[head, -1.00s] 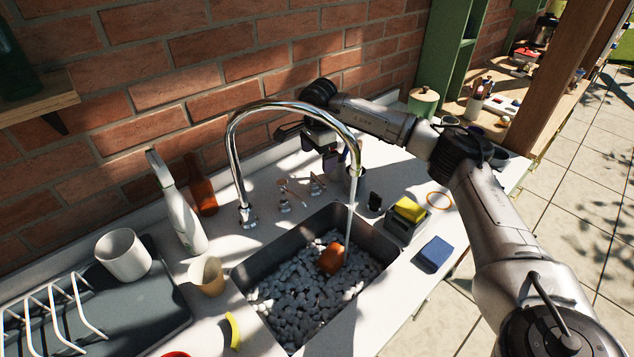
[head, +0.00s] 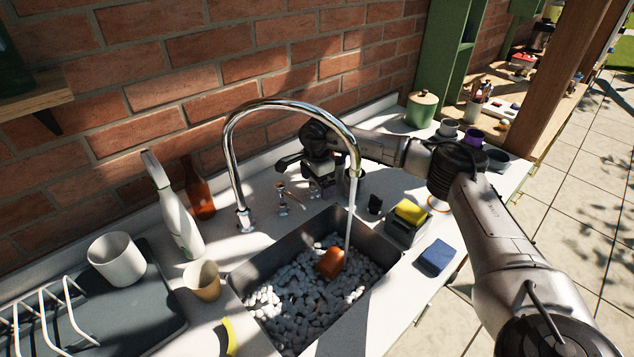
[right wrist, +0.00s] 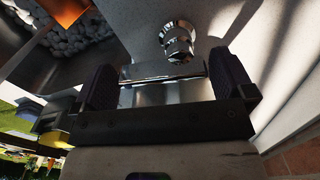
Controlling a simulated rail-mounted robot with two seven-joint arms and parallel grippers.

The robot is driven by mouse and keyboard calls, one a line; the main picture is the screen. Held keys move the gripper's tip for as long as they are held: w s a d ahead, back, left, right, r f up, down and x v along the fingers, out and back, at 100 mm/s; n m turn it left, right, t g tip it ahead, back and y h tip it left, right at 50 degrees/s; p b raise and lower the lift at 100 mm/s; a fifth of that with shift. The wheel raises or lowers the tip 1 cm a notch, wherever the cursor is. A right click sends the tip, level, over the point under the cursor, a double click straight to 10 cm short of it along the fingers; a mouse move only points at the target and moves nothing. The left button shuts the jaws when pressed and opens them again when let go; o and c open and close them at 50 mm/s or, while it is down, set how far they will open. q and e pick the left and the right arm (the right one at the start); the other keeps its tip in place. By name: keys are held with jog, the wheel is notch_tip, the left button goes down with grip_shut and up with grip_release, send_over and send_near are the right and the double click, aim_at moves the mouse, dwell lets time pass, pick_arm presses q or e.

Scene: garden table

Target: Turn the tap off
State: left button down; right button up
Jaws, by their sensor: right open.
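The chrome tap (head: 232,165) arches over the sink (head: 262,268), and water (head: 348,232) runs from its spout. A small chrome tap handle (head: 283,200) stands on the counter behind the sink. A second handle beside it is mostly hidden by my gripper. My right gripper (head: 322,188) points down at the handles, behind the spout. In the right wrist view its fingers (right wrist: 165,80) are open, with a shiny metal piece showing between them and a round chrome knob (right wrist: 178,42) just beyond. I cannot tell whether the fingers touch it. My left gripper is out of view.
White pebbles and an orange cup (head: 331,262) lie in the sink. A white bottle (head: 178,218) and a brown bottle (head: 199,190) stand left of the tap. A sponge holder (head: 405,228) and blue sponge (head: 436,256) are at right. The brick wall (head: 200,70) is close behind.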

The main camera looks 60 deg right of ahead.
jog(key=c, duration=0.6)
jog(key=shift+r+p, duration=0.15)
jog(key=shift+p, duration=0.3)
jog(key=shift+c, duration=0.2)
jog(key=m+p, duration=0.4)
jog(key=a+m+p, duration=0.1)
jog(key=m+p, duration=0.1)
jog(key=shift+w+r+p, duration=0.15)
jog(key=shift+w+p, duration=0.15)
jog(key=shift+w, duration=0.1)
jog(key=m+p, duration=0.2)
jog(key=w+m+p, duration=0.1)
jog(key=m+p, duration=0.1)
jog(key=m, duration=0.1)
jog(key=shift+a, duration=0.1)
jog(key=m, duration=0.1)
jog(key=m+p, duration=0.2)
jog(key=shift+w+m, duration=0.25)
jog(key=shift+m, duration=0.15)
jog(key=shift+w+m+p, duration=0.1)
jog(key=shift+m+p, duration=0.3)
jog(key=shift+m, duration=0.1)
jog(key=shift+f, duration=0.2)
jog(key=o, duration=0.5)
jog(key=shift+o, duration=0.7)
